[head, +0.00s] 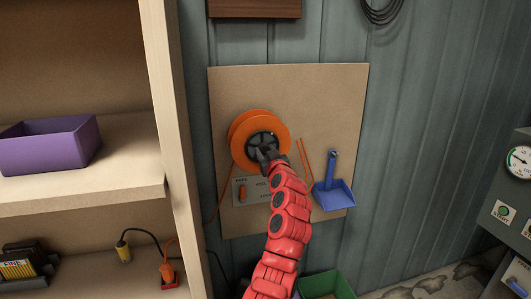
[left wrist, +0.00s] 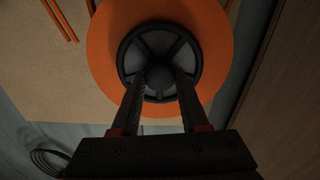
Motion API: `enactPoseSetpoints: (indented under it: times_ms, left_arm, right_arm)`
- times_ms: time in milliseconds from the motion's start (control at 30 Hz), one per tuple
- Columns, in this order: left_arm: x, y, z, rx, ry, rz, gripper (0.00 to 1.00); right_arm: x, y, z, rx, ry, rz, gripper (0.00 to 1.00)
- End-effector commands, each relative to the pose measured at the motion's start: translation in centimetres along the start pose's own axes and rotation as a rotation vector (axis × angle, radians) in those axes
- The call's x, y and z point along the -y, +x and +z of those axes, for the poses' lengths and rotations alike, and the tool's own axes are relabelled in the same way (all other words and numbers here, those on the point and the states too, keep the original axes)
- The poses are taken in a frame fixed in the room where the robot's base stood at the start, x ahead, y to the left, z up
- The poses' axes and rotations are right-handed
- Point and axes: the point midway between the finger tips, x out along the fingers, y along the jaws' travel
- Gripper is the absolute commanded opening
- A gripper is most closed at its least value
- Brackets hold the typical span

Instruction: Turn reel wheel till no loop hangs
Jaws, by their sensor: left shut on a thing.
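The orange reel (head: 242,131) is mounted on a tan board, with a dark spoked wheel (head: 262,139) at its centre. My left gripper (head: 265,154) reaches the lower part of the wheel and is shut on its knob. In the left wrist view the fingertips (left wrist: 160,76) meet at the dark round knob, in front of the spoked wheel (left wrist: 144,44) and the orange reel disc (left wrist: 110,50). Two thin orange strands (head: 306,158) hang right of the reel; their lower end is not clear. An orange cord (head: 215,209) runs from the reel down and left. My right gripper is not in view.
A blue dustpan (head: 334,193) hangs right of my arm on the board (head: 340,90). A label plate (head: 248,190) sits below the reel. Shelves with a purple bin (head: 50,145) stand left. A green bin (head: 325,285) is below.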

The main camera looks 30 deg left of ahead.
Motion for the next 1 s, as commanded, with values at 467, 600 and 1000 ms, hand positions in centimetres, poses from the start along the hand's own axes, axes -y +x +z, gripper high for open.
enactPoseSetpoints:
  times_ms: [467,600,1000]
  left_arm:
    - [-0.2,-0.1,0.3,0.000,0.314,0.002,0.00]
    - [-0.2,-0.1,0.2,0.000,0.449,0.002,0.00]
    - [-0.3,0.0,0.2,0.004,0.831,0.002,0.00]
  right_arm:
    - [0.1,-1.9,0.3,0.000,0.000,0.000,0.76]
    - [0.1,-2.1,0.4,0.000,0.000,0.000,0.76]
    - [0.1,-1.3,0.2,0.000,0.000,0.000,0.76]
